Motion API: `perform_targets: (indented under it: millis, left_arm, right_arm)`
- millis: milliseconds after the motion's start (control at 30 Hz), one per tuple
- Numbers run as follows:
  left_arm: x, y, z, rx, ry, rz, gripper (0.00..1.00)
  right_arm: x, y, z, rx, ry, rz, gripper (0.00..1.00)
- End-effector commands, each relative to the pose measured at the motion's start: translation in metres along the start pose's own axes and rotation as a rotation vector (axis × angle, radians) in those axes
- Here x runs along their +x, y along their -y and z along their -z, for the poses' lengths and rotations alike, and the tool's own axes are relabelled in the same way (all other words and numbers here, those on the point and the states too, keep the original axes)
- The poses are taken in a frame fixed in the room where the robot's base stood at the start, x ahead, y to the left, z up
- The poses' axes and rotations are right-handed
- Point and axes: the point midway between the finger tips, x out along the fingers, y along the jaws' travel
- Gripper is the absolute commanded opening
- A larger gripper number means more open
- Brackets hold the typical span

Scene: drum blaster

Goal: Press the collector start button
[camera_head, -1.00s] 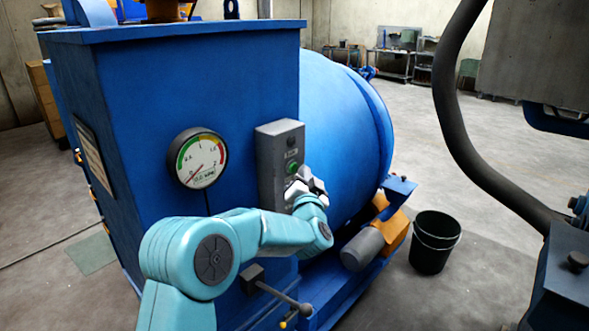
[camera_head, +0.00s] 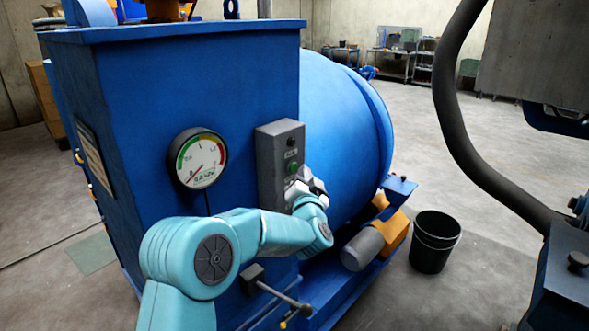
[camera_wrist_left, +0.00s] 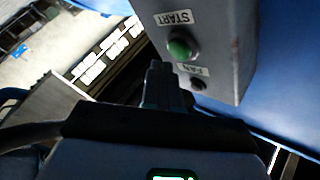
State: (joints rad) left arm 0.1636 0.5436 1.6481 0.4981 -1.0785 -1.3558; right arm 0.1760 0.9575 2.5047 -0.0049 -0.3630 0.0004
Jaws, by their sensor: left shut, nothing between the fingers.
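A grey control box (camera_head: 267,158) is fixed to the blue machine's front. Its green button (camera_head: 292,168) shows just above my left gripper (camera_head: 308,187). In the left wrist view the green button (camera_wrist_left: 180,48) sits beside a START label (camera_wrist_left: 173,18), and a FAN label (camera_wrist_left: 193,69) and a small dark button (camera_wrist_left: 197,84) are nearby. My left gripper also shows there (camera_wrist_left: 160,70), shut and empty, with its tips close to the box and beside the green button. I cannot tell whether the tips touch the box. My right gripper is not in view.
A round gauge (camera_head: 201,158) is left of the box. The blue drum (camera_head: 340,130) is behind it. A lever (camera_head: 285,298) sticks out below my arm. A black bucket (camera_head: 434,241) stands on the floor at right, and a thick dark hose (camera_head: 450,130) hangs at right.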

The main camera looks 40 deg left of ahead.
Motion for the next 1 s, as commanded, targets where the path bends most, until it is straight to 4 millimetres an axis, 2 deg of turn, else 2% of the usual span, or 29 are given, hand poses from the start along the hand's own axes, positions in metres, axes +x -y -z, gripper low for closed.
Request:
perform_targets:
  millis: [1000]
  left_arm:
    - [0.0060, 0.0044, -0.0043, 0.000, 0.000, 0.000, 0.00]
  right_arm:
    - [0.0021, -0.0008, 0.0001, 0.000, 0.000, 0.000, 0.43]
